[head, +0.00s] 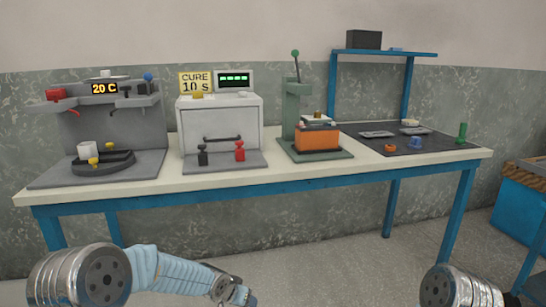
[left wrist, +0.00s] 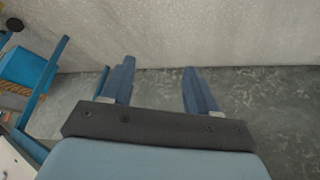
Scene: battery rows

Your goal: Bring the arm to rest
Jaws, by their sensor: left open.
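My left gripper (left wrist: 158,68) shows in the left wrist view with its two blue fingers spread wide apart. Nothing is between them; behind them are the grey floor and the pale wall. In the head view my left arm (head: 170,272) comes in at the lower left and reaches right, low in front of the table (head: 270,182). Its far end is cut by the bottom edge, so the fingers are not clear there. Of my right arm, only a rounded joint (head: 458,288) shows at the lower right; its gripper is out of view.
The table carries a grey station with a 20 C display (head: 104,89), a white curing oven (head: 220,122), a green press (head: 295,112) with an orange battery (head: 318,139), and a dark mat (head: 400,146). A blue bin (head: 522,207) stands at right. Open floor lies before the table.

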